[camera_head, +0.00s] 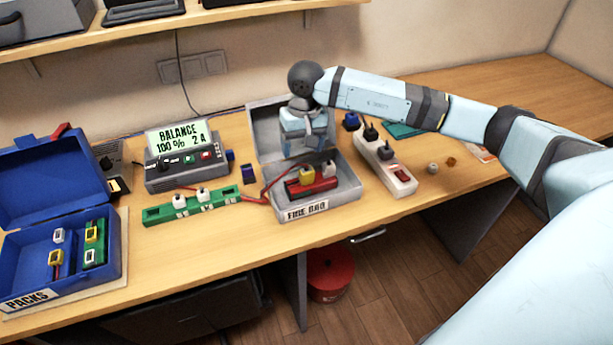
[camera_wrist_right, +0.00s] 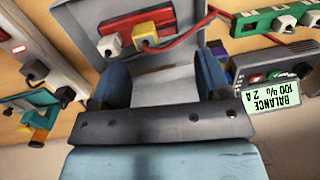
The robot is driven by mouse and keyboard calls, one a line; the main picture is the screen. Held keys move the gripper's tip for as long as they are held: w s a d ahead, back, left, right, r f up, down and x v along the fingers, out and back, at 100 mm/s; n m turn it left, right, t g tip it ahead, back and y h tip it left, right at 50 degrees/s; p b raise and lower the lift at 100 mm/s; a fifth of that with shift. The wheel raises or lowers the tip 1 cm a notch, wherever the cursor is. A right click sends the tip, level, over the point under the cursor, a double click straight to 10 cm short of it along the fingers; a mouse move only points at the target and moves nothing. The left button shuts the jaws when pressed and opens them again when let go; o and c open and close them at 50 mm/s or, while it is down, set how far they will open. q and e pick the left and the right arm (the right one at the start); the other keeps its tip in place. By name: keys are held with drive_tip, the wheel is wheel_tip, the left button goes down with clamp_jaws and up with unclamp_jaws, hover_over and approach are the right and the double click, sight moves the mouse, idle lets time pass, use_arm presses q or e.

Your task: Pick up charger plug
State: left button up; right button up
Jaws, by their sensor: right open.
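Dark plugs stand on the white power strip (camera_head: 402,182): one black plug (camera_head: 370,133) toward its far end and one dark grey plug (camera_head: 385,152) nearer. I cannot tell which is the charger plug. The right wrist view shows two dark plugs, one (camera_wrist_right: 34,70) on the strip and one (camera_wrist_right: 65,95) by its end. My right gripper (camera_head: 303,146) points down over the open grey fire bag box (camera_head: 345,191), left of the strip. Its fingers (camera_wrist_right: 160,78) are apart with nothing between them. My left gripper is not in view.
The box holds a red pack (camera_head: 311,188), and its raised lid (camera_head: 265,135) stands behind my gripper. The charger (camera_head: 187,168) and a green board (camera_head: 206,205) lie to the left. A blue case (camera_head: 105,257) stands further left.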

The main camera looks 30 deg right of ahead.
sight(308, 172)
drive_tip(key=shift+n+h, duration=0.3)
drive_tip(key=shift+h, duration=0.2)
drive_tip(key=f, duration=0.2)
drive_tip(key=d+f+p, duration=0.1)
drive_tip(key=f, duration=0.2)
drive_tip(key=d+f, duration=0.1)
drive_tip(key=f, duration=0.1)
drive_tip(key=shift+w+d+f, duration=0.1)
drive_tip(key=shift+w+f, duration=0.1)
drive_tip(key=shift+w, duration=0.15)
wheel_tip(308, 172, down, 4)
drive_tip(key=shift+f+p, duration=0.1)
drive_tip(key=shift+p, duration=1)
drive_tip(key=shift+f, duration=0.6)
drive_tip(key=c, duration=1.1)
drive_tip(key=shift+r, duration=0.15)
